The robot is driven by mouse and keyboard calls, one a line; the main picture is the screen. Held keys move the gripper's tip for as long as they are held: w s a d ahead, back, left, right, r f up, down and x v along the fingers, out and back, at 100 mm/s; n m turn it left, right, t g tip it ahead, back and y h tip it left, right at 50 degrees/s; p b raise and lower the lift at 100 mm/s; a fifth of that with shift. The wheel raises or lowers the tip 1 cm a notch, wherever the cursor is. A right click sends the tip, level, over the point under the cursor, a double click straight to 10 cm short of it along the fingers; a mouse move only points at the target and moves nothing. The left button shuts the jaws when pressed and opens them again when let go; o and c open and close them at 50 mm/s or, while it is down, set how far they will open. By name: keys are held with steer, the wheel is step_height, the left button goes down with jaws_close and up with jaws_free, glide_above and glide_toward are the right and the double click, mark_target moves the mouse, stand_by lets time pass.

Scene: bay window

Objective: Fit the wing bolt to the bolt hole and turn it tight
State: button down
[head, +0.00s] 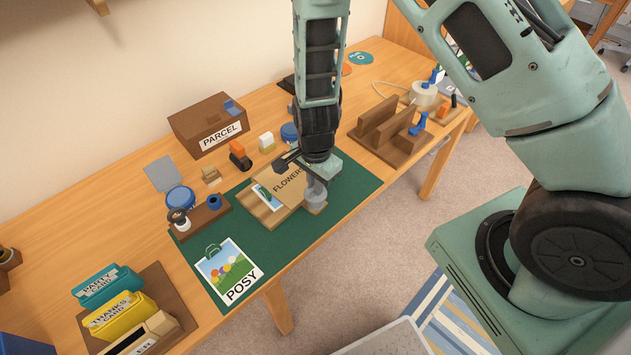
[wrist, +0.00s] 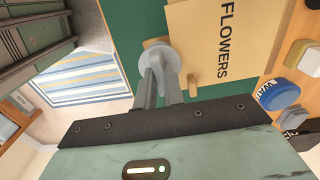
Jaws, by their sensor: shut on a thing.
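The wing bolt (head: 315,192) is grey with a round, disc-like part. My gripper (head: 317,178) is shut on it at the near right corner of the wooden press marked FLOWERS (head: 289,178). In the wrist view, my gripper (wrist: 166,88) has its two grey fingers close together on the wing bolt (wrist: 160,57), beside the edge of the FLOWERS board (wrist: 205,45). The bolt hole is hidden beneath the bolt and fingers. I cannot tell whether the bolt's shank is in the hole. The press lies on a green mat (head: 345,198).
A POSY picture card (head: 229,270) lies at the mat's near left. Behind the press stand a PARCEL box (head: 208,124) and small items. A wooden rack (head: 388,134) is to the right. Card holders (head: 118,300) stand at the near left. Bare mat lies right of the press.

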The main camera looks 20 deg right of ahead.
steer(key=shift+f+b, duration=0.45)
steer(key=shift+f, duration=0.35)
steer(key=c, duration=1.4)
jaws_free()
steer(key=shift+c, duration=0.2)
step_height(320, 180, up, 18)
steer(key=p, duration=0.1)
steer(key=shift+f, duration=0.25)
steer(key=s+a+r+n, duration=0.3)
steer(key=s+r+n, duration=0.2)
steer(key=s+n, duration=0.5)
steer(key=s+a+r+n, duration=0.3)
steer(key=s+r+n, duration=0.2)
steer(key=s+n, duration=0.5)
steer(key=shift+a+n+y, duration=0.15)
steer(key=shift+n+y, duration=0.15)
steer(key=shift+n, duration=0.4)
